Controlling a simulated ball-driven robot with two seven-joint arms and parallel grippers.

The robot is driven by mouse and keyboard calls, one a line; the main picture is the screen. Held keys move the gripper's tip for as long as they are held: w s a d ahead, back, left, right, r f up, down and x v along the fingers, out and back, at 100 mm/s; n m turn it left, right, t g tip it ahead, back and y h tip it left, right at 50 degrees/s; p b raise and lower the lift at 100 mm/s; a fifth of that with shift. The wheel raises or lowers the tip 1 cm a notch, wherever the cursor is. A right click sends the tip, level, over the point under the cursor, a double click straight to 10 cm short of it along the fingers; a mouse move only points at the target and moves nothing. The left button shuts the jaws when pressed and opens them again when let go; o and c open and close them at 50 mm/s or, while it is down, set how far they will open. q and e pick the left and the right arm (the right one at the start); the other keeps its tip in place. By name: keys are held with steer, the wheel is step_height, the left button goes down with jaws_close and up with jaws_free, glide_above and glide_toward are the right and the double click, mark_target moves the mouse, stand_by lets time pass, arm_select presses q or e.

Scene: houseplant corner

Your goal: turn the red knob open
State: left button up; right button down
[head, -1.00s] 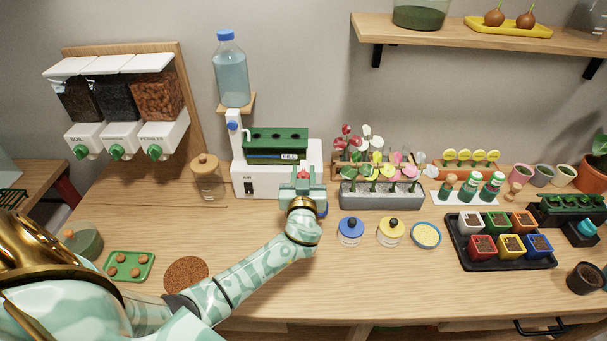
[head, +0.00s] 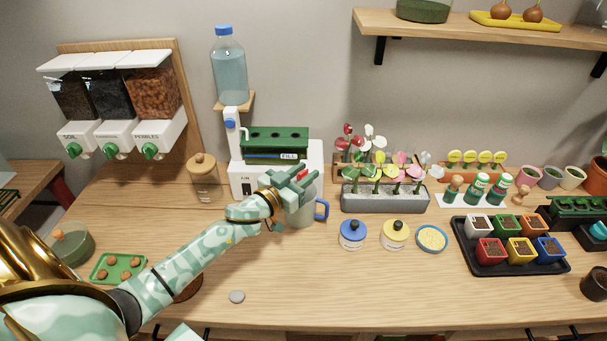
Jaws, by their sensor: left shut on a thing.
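The red knob (head: 303,174) is a small red patch on the front of the white machine (head: 243,182), mostly hidden by my left gripper. My left gripper (head: 306,181) is at the knob, its jaws shut on it and turned at a slant. A mug with a blue handle (head: 322,209) stands below the gripper in front of the machine. My right gripper does not show.
A corked jar (head: 205,182) stands left of the machine. A water bottle (head: 229,66) sits above it. A blue-lidded jar (head: 352,234), a yellow-lidded jar (head: 395,234) and a grey planter (head: 385,202) stand to the right. The front middle of the table is mostly clear.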

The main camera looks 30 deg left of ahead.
arm_select(q)
steer(key=m+h, duration=0.1)
steer(key=h, duration=0.1)
steer(key=m+g+h, duration=0.1)
steer(key=h, duration=0.1)
steer(key=shift+w+a+m, duration=0.1)
steer(key=shift+a+m, duration=0.05)
steer(key=shift+m, duration=0.25)
steer(key=m+g+h+b, duration=0.1)
steer(key=h, duration=0.1)
steer(key=shift+f+m+g+h, duration=0.15)
steer(key=shift+m+g+h, duration=0.15)
steer(key=shift+m+h, duration=0.1)
steer(key=m+g+h+b, duration=0.3)
steer(key=h+b, duration=0.1)
steer(key=b, duration=0.1)
steer(key=shift+f+m+g+b, duration=0.15)
steer(key=shift+m+g+b, duration=0.2)
steer(key=shift+m+g, duration=0.05)
steer(key=shift+r+m+g+h+b, duration=0.2)
steer(key=shift+m+g+h+b, duration=0.65)
steer(key=shift+g+b, duration=0.3)
steer(key=o, duration=0.9)
steer(key=shift+o, duration=0.2)
